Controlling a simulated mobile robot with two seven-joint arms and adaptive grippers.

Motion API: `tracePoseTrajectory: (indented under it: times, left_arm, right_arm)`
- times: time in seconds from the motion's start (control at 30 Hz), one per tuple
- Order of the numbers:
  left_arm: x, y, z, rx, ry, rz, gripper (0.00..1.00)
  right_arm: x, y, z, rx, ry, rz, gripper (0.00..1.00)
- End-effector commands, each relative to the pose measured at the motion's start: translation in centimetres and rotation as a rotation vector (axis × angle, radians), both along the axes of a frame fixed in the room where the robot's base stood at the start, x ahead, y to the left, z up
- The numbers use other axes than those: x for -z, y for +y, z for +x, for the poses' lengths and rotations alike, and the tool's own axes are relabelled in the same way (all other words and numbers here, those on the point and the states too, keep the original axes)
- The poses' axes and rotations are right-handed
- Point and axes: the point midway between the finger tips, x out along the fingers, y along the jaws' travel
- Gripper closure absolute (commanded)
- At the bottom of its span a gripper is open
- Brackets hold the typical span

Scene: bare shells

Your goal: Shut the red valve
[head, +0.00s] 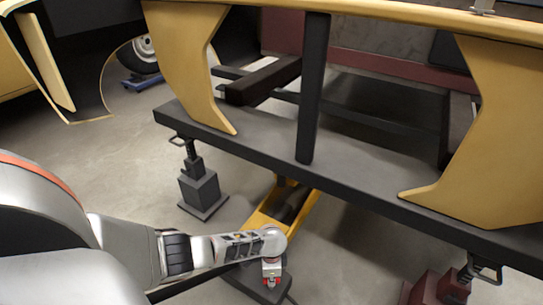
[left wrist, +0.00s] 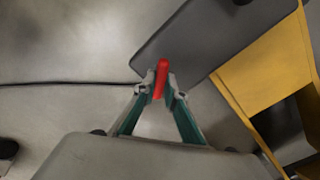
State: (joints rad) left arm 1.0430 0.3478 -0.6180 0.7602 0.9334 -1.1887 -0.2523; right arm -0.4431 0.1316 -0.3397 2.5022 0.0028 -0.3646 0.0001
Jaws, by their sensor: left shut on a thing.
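The red valve (left wrist: 162,70) shows in the left wrist view as a slim red handle over a dark grey block (left wrist: 205,42). My left gripper (left wrist: 161,86) has its two fingertips closed on either side of the handle. In the head view, my left gripper (head: 271,280) reaches down over the dark block (head: 240,279) at the near end of a yellow jack (head: 262,221). Only small bits of red show beside the fingers there. The rest of the valve is hidden behind them. My right gripper is in neither view.
A dark beam (head: 270,150) with yellow shell panels (head: 185,62) spans the space just beyond my arm. A grey stand (head: 200,188) and a dark red stand (head: 432,290) are under it. A thin cable (left wrist: 60,84) lies on the open floor.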

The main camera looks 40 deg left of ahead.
Motion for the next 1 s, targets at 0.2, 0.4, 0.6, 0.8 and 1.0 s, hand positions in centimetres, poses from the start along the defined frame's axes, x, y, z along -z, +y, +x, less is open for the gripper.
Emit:
tracePoseTrajectory:
  times: [0.2,0.4,0.6,0.8,1.0]
  left_arm:
    - [0.28,-0.05,-0.32,0.206,0.005,-0.001,1.0]
    - [0.3,-0.01,-0.35,0.38,0.006,0.0,1.0]
    - [0.29,0.0,-0.34,0.516,0.006,0.0,1.0]
    - [0.27,-0.01,-0.33,0.606,0.006,0.0,1.0]
    - [0.25,0.0,-0.31,0.65,0.006,0.0,1.0]
  right_arm:
    - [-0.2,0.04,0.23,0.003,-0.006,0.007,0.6]
    - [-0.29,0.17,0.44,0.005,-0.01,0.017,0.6]
    - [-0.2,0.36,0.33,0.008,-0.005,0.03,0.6]
    - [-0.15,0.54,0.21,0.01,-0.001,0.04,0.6]
    - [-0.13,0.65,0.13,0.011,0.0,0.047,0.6]
